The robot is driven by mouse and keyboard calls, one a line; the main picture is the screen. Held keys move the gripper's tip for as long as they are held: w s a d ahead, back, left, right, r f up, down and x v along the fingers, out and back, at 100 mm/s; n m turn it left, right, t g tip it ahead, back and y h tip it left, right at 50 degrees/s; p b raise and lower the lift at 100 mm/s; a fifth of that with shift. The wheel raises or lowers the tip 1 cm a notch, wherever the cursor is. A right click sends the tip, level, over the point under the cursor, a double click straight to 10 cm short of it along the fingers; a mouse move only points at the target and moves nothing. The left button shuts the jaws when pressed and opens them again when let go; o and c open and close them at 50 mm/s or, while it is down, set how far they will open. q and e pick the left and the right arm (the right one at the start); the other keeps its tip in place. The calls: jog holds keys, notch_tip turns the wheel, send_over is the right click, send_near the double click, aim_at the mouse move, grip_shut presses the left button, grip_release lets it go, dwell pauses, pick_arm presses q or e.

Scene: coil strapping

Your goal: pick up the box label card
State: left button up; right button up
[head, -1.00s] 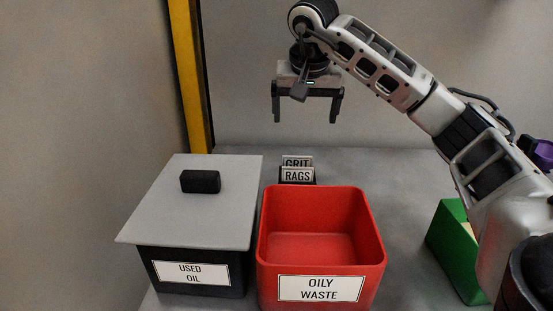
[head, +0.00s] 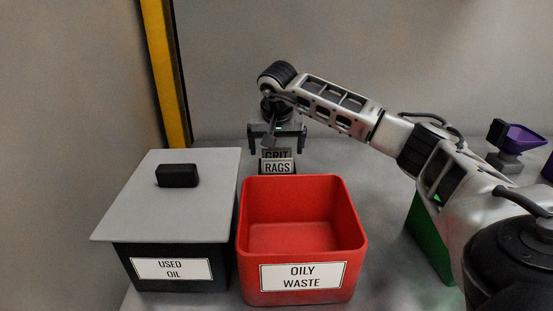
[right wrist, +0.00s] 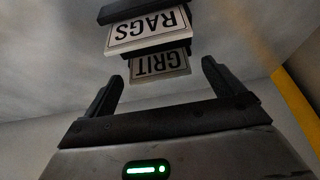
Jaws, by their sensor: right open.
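Two label cards stand one behind the other behind the red bin. The front card reads RAGS (head: 278,167) and the rear card reads GRIT (head: 276,153), partly hidden by the front one. They also show upside down in the right wrist view, the RAGS card (right wrist: 149,29) and the GRIT card (right wrist: 160,65), in a dark holder (right wrist: 152,47). My right gripper (head: 278,147) is open and empty, pointing down just above and behind the cards. In the right wrist view its two fingers (right wrist: 160,85) lie either side of the GRIT card, apart from it. My left gripper is out of view.
A red OILY WASTE bin (head: 347,225), open and empty, stands in front of the cards. A lidded USED OIL box (head: 195,215) stands to its left. A green box (head: 425,235) and a purple object (head: 525,138) are at right.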

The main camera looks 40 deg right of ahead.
jog(key=shift+w+d+f, duration=0.15)
jog(key=shift+f, duration=0.45)
jog(key=c, duration=0.9)
